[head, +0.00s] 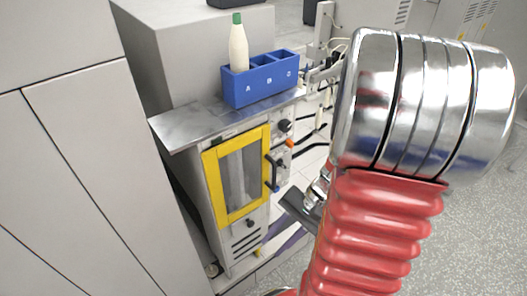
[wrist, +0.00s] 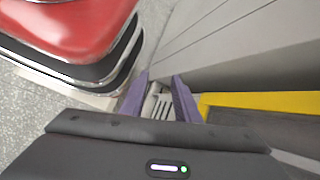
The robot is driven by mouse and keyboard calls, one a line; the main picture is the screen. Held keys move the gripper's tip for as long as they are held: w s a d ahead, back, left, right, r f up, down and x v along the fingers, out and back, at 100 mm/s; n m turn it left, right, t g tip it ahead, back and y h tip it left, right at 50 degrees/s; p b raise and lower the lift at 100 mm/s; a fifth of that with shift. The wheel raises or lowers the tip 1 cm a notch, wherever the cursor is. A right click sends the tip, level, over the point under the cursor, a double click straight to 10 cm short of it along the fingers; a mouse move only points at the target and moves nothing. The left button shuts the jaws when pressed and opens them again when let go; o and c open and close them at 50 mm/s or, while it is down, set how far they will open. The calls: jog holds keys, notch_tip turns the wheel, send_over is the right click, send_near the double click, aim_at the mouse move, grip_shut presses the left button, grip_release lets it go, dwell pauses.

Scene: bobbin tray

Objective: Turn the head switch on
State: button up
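A machine with a yellow-framed door (head: 212,185) stands left of my arm in the head view. A black round knob (head: 285,125) and an orange knob (head: 290,143) sit on its narrow side panel, right of the door. I cannot tell which control is the head switch, or its setting. My gripper (wrist: 161,80) shows two purple fingers apart in the wrist view, with nothing held between them. In the head view my gripper is low, in front of the machine and below the knobs. The yellow frame (wrist: 260,101) also shows at the right of the wrist view.
A white bottle with a green cap (head: 238,45) stands in the bin's left part. A black door handle (head: 271,172) sticks out near the knobs. Grey cabinets (head: 75,130) fill the left.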

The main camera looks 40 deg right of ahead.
jog(key=f+m+t+y, duration=0.1)
jog(key=m+t, duration=0.1)
jog(key=m+t+h, duration=0.8)
jog(key=m+t, duration=0.4)
jog(key=t, duration=0.2)
send_near(283, 167)
jog(key=s, duration=0.5)
jog(key=shift+d, duration=0.2)
jog(key=shift+w, duration=0.15)
jog(key=shift+w+a, duration=0.15)
jog(key=shift+w, duration=3.25)
jog(key=shift+w+a, duration=0.1)
jog(key=shift+w, duration=3.3)
